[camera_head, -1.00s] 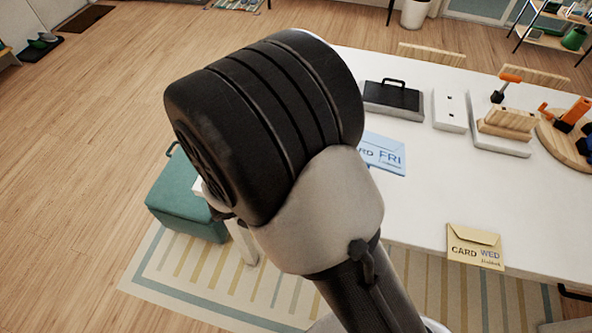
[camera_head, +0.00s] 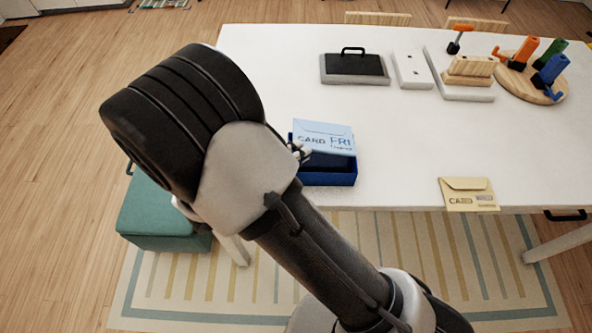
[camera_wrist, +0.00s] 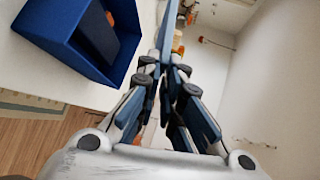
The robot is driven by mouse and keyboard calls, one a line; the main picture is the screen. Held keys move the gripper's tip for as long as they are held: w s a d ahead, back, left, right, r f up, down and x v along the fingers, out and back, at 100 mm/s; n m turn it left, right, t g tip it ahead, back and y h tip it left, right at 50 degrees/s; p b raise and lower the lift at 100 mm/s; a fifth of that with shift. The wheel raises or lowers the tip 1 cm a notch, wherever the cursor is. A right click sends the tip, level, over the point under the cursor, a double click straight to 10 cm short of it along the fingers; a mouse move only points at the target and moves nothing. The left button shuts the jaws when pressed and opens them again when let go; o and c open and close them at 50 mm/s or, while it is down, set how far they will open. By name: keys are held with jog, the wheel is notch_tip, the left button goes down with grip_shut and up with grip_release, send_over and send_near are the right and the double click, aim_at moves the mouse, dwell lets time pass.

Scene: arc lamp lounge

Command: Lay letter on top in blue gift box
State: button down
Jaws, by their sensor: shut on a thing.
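The light blue letter (camera_head: 323,138), printed "CARD FRI", is in my gripper (camera_head: 301,152), held by its left side. It shows above the back part of the open blue gift box (camera_head: 330,179) on the table's front edge; whether it touches the rim I cannot tell. In the wrist view the letter (camera_wrist: 167,32) is a thin blue sheet seen edge-on between the closed fingers (camera_wrist: 165,68). The box (camera_wrist: 62,38) is at the upper left there, tilted in the picture, with a dark flat thing (camera_wrist: 97,30) inside. My arm hides most of my gripper in the head view.
A yellow letter (camera_head: 468,194), "CARD WED", lies at the table's front edge. A black-topped case (camera_head: 354,68), a white block (camera_head: 412,70), a wooden block stand (camera_head: 469,70) and a round board (camera_head: 520,85) with coloured tools stand further back. A green stool (camera_head: 160,215) is at the left.

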jog(key=shift+f+b, duration=0.85)
jog(key=shift+f, duration=2.25)
jog(key=shift+f, duration=0.55)
jog(key=shift+s, duration=0.1)
jog(key=c, duration=2)
grip_release()
jog(key=shift+f, duration=0.15)
jog(key=shift+c, duration=0.2)
